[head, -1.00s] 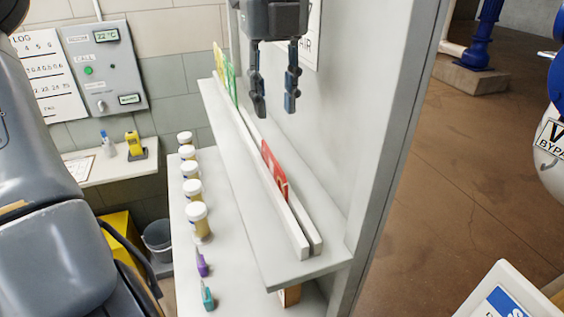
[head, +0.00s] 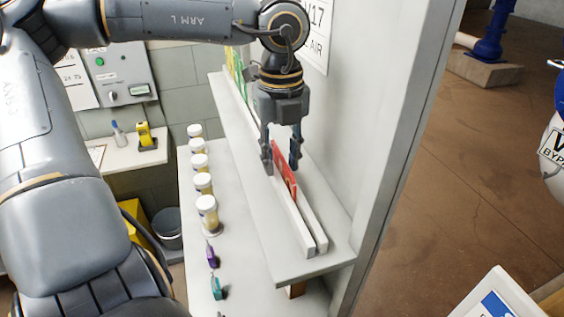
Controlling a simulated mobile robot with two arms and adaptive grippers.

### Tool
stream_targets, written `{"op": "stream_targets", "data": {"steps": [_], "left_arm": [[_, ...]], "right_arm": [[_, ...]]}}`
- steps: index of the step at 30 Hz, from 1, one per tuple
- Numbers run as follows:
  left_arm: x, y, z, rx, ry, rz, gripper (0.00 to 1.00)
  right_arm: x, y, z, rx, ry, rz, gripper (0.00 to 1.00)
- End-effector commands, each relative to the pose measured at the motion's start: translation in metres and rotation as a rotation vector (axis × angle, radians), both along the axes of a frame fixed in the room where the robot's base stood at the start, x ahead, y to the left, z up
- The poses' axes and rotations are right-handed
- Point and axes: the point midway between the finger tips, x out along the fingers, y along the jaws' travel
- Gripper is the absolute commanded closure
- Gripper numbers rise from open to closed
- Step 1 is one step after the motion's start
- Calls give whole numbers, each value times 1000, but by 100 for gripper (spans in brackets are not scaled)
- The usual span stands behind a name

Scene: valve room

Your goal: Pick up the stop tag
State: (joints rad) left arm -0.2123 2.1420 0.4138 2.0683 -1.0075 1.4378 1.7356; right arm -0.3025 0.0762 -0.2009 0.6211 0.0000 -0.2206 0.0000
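The stop tag is the red card (head: 286,174), standing on edge in the slotted white rack (head: 295,228) on the shelf. My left gripper (head: 281,168) points down over the rack at the red card. Its fingers are apart, one on the card's left side and one behind its upper right. The card's upper part is between or just in front of the fingers; I cannot see contact. Green and yellow cards (head: 238,72) stand farther back in the same rack, partly hidden by my arm. My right gripper is not in view.
The wall panel (head: 340,150) rises close on the right of the shelf (head: 262,225). Below left, a lower counter holds several capped jars (head: 207,215), a purple tagged item (head: 212,256) and a teal one (head: 217,287). A bucket (head: 168,228) stands on the floor.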

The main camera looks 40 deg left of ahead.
Motion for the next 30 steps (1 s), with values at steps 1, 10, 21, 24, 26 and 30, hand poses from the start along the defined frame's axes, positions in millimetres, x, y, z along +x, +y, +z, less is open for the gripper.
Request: {"op": "stream_targets", "data": {"steps": [1,10,21,24,26,30], "left_arm": [[0,0,0,0,0,0,69],[0,0,0,0,0,0,100],[0,0,3,1,0,0,100],[1,1,10,1,0,1,100],[1,0,17,3,-3,0,100],[-4,-6,38,4,-5,-4,100]], "right_arm": [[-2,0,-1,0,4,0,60],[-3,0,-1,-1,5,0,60],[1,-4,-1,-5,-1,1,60],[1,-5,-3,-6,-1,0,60],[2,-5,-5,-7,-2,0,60],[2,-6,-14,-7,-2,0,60]]}}
